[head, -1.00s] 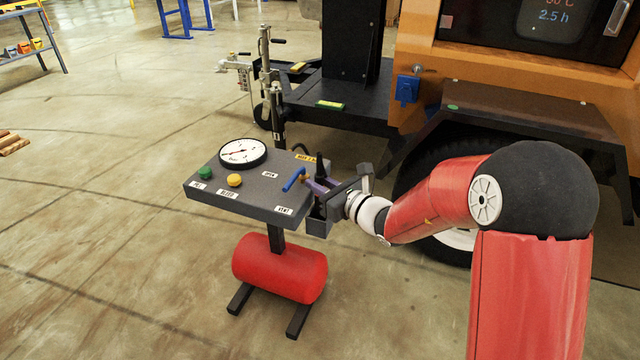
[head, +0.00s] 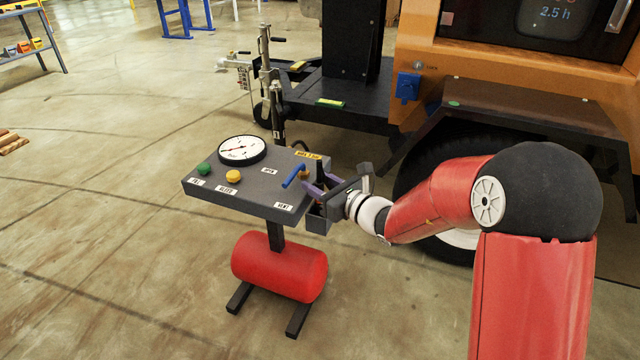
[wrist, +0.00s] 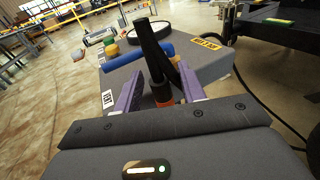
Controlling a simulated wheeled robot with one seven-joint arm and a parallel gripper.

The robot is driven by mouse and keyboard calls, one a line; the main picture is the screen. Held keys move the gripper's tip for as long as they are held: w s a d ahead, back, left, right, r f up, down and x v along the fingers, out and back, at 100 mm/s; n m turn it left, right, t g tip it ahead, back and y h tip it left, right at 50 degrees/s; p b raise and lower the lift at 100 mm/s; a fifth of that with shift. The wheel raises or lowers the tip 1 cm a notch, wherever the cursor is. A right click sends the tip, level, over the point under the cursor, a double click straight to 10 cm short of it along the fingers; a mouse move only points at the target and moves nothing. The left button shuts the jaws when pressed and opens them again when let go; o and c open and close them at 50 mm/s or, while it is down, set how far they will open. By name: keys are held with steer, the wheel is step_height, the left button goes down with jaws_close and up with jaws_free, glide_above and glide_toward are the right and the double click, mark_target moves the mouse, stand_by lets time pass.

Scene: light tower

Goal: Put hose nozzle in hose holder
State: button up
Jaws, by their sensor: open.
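The black hose nozzle (head: 320,174) stands nearly upright at the right edge of the grey control panel. In the wrist view the nozzle (wrist: 152,48) is a black tapered tube with an orange ring (wrist: 163,93) low on it. The hose holder (head: 318,223) appears to be the dark box on the panel's right side, directly below the nozzle; whether the nozzle is seated in it is hidden by my gripper. My gripper (head: 315,189) is open, with its purple fingers on either side of the nozzle; in the wrist view the gripper (wrist: 160,72) shows gaps beside it.
A blue lever (head: 294,177) stands close to the nozzle. The panel (head: 255,190) also carries a gauge (head: 242,150), a green knob (head: 204,169) and a yellow knob (head: 233,176). A red tank (head: 280,267) sits below. The orange trailer (head: 430,65) stands behind.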

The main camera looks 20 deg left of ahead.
steer(key=shift+r, duration=0.1)
steer(key=shift+r+p, duration=0.3)
steer(key=shift+p, duration=0.15)
steer(key=shift+r+p, duration=0.5)
steer(key=shift+p, duration=0.1)
steer(key=b+v, duration=0.1)
steer(key=v, duration=1.1)
steer(key=shift+f, duration=0.25)
steer(key=s+d+r+n+g+h, duration=0.2)
steer(key=s+n+g, duration=0.1)
steer(key=s+n, duration=0.4)
steer(key=s+d+r+n+g+h, duration=0.1)
steer(key=s+d+n+g+h, duration=0.1)
steer(key=s+n+g, duration=0.35)
steer(key=s+d+n+t+h, duration=0.2)
steer(key=s+d+n+h, duration=0.3)
steer(key=d, duration=0.5)
steer(key=s+d+r+n+t+h, duration=0.1)
steer(key=s+d+n+t+h, duration=0.2)
steer(key=d, duration=0.7)
steer(key=s+n+h, duration=0.2)
steer(key=n+h, duration=0.1)
steer(key=shift+r+t, duration=0.25)
steer(key=shift+t, duration=0.1)
steer(key=shift+a, duration=0.1)
